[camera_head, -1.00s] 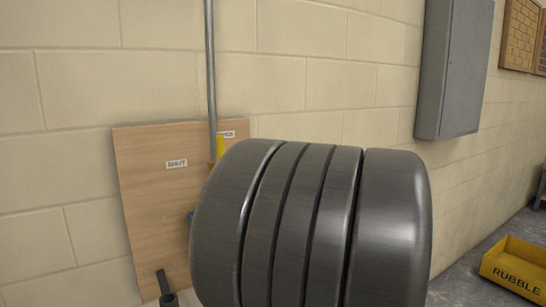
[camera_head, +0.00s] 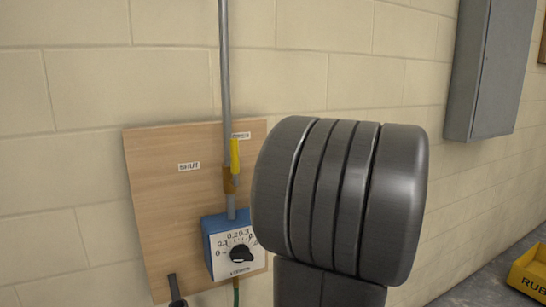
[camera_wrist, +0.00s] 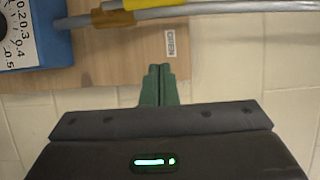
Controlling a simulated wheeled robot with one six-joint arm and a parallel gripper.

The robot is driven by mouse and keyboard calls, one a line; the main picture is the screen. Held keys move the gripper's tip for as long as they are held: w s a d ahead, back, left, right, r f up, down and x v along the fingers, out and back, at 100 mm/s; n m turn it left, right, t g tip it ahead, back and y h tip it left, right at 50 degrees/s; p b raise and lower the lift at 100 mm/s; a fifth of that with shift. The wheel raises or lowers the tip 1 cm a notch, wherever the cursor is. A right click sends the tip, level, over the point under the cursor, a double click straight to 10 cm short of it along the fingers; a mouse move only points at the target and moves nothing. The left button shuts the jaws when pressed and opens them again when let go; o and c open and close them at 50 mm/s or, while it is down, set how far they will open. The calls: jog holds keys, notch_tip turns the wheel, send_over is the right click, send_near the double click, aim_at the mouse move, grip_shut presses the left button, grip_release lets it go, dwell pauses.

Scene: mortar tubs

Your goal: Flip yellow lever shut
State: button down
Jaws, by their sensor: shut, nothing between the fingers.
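The yellow lever (camera_head: 235,157) stands upright along the grey pipe (camera_head: 225,70), above an orange-brown valve body (camera_head: 229,181). Its upper end is beside the right-hand label (camera_head: 241,135); the label reading SHUT (camera_head: 188,166) is to its left. In the wrist view, the lever (camera_wrist: 145,4) shows at the top edge, partly cut off, along the pipe. My gripper (camera_wrist: 159,70) has its green fingertips together and empty, pointing at the board below the pipe in that picture, apart from the lever. In the head view my arm hides the gripper.
The wooden board (camera_head: 160,220) is on the block wall. A blue gauge box (camera_head: 214,226) with a white dial sits below the valve. A black handle (camera_head: 174,287) is at the board's bottom. A grey cabinet (camera_head: 490,80) and a yellow bin (camera_head: 530,272) are at right.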

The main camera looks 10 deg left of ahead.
aim_at(233, 160)
jog(key=w+a+p, duration=0.2)
jog(key=a+p, duration=0.2)
jog(key=a, duration=0.6)
jog(key=shift+a, duration=0.3)
jog(key=shift+s+a, duration=0.1)
jog(key=shift+s, duration=0.05)
jog(key=shift+s+a+r+n+b, duration=0.1)
jog(key=shift+a+n+b, duration=0.05)
jog(key=shift+n+b, duration=0.2)
